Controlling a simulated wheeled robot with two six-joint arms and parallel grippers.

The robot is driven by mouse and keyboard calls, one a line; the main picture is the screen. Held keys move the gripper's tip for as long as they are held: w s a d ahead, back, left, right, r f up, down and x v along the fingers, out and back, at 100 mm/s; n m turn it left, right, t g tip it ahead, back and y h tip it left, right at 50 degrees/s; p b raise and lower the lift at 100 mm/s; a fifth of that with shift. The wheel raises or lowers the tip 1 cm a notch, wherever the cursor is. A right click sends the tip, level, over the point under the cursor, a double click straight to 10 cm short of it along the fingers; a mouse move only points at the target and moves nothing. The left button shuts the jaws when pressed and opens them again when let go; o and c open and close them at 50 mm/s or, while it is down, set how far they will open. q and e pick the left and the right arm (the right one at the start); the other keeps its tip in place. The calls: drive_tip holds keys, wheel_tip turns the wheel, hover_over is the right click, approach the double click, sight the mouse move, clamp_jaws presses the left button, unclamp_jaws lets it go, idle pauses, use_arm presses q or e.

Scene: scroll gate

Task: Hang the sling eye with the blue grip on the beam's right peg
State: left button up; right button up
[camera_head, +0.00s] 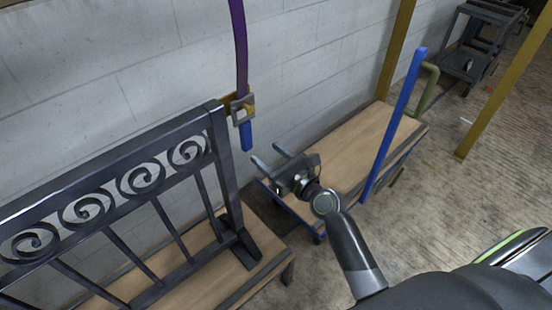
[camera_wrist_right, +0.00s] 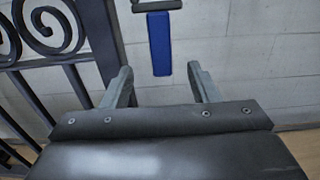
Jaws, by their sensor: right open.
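A purple sling strap (camera_head: 240,45) comes down from above in the head view. At its lower end is a grey square eye (camera_head: 243,108) with a blue grip (camera_head: 246,136) below it. A yellow peg (camera_head: 228,100) shows at the gate's upper right corner, right by the eye; I cannot tell whether the eye is around it. My right gripper (camera_head: 265,153) is open and empty, just below and right of the grip. In the right wrist view the blue grip (camera_wrist_right: 160,45) lies ahead, between the lines of the two fingers (camera_wrist_right: 159,70), apparently untouched. My left gripper is not in view.
A dark iron gate with scrolls (camera_head: 140,180) stands at left on a wooden base (camera_head: 205,285). A wooden platform cart (camera_head: 345,150) with a blue post (camera_head: 395,120) is behind my right arm. A white block wall (camera_head: 110,80) is at the back.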

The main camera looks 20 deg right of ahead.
sight(248, 138)
drive_tip(key=shift+b+x, duration=0.6)
drive_tip(key=shift+x, duration=3.75)
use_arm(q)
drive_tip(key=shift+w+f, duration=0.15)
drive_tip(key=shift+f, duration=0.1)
use_arm(e)
drive_tip(key=shift+w+f, duration=0.1)
drive_tip(key=shift+w, duration=0.25)
drive_tip(key=shift+c, duration=0.4)
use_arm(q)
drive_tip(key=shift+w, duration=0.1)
use_arm(e)
drive_tip(key=c, duration=1.1)
